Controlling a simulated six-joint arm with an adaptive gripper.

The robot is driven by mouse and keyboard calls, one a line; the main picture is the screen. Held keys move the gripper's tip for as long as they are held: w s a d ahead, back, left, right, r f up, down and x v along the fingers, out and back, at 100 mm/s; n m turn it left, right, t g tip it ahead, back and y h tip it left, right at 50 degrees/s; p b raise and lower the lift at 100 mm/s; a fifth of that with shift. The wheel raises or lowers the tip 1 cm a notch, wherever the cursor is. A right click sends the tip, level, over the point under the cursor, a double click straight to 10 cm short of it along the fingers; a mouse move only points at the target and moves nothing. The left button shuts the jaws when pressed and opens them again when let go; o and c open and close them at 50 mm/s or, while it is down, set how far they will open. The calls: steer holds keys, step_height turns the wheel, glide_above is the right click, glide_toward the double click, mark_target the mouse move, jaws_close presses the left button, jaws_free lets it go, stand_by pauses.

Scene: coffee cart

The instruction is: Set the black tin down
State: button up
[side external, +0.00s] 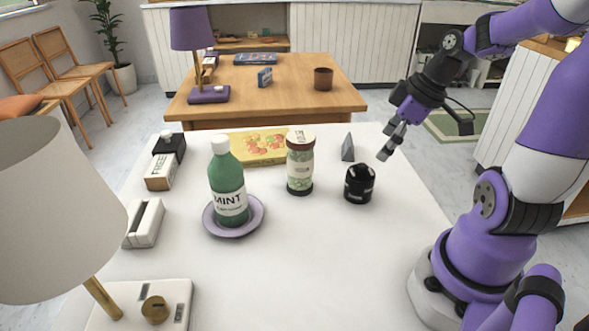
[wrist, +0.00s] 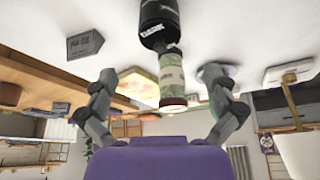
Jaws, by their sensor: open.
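The black tin (side external: 359,184) stands upright on the white table (side external: 300,270), right of the jar with the brown lid. It also shows at the top of the wrist view (wrist: 158,18), where the picture is upside down. My gripper (side external: 384,155) is above the table's right side, up and to the right of the tin and apart from it. In the wrist view its two fingers (wrist: 163,100) are spread wide with nothing held between them.
A jar (side external: 300,163) stands left of the tin. A green mint bottle (side external: 228,180) stands on a purple saucer (side external: 259,222). A small grey sign (side external: 347,147) is behind the tin. A yellow box (side external: 258,147) lies at the back. The table's front right is clear.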

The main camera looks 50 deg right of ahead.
steer(key=a+r+m+t+h, duration=0.1)
steer(key=a+r+m, duration=0.2)
steer(key=a, duration=0.9)
step_height(320, 180, up, 2)
steer(key=shift+s+a+r+m, duration=0.15)
steer(key=shift+a+r+m, duration=0.05)
steer(key=shift+r+m, duration=0.1)
